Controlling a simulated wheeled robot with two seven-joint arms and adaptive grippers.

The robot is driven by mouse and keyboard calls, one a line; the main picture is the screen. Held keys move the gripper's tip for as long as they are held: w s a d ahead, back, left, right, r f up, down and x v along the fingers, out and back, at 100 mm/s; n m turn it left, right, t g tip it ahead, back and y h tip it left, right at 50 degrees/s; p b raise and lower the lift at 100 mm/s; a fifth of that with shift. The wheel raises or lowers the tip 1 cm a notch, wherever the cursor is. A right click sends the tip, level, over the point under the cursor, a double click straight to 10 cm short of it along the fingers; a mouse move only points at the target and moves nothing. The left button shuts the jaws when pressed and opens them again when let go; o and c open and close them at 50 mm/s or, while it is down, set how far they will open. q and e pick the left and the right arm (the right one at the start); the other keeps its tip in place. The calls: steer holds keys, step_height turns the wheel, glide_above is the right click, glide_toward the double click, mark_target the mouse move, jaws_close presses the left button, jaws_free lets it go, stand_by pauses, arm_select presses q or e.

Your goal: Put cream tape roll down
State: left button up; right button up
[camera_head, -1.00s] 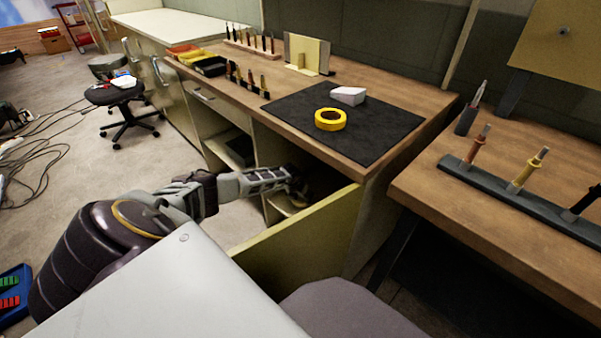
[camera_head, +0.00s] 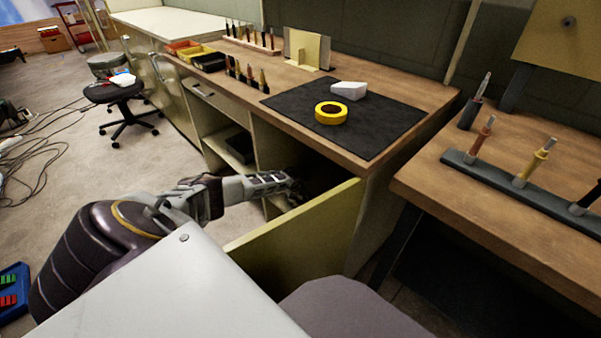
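My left arm comes in from the lower left and reaches to the open cupboard under the wooden bench. My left gripper (camera_head: 291,184) is at the cupboard opening, behind the open yellow-green door (camera_head: 300,227). Its fingers are small and dark against the shadow, so I cannot tell whether they are open or shut. I cannot make out a cream tape roll in or near the gripper. A yellow tape roll (camera_head: 331,113) lies flat on the black mat (camera_head: 375,140) on the bench top. My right gripper is not in view.
A white block (camera_head: 348,90) sits on the mat behind the yellow roll. Tool racks, small bins (camera_head: 205,58) and an upright holder (camera_head: 307,52) stand farther back. A second bench (camera_head: 480,215) with a tool rack is at the right. The open door stands close to my arm.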

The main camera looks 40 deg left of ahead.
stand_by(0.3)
arm_select(q)
steer(key=o, duration=1)
steer(key=shift+r, duration=0.1)
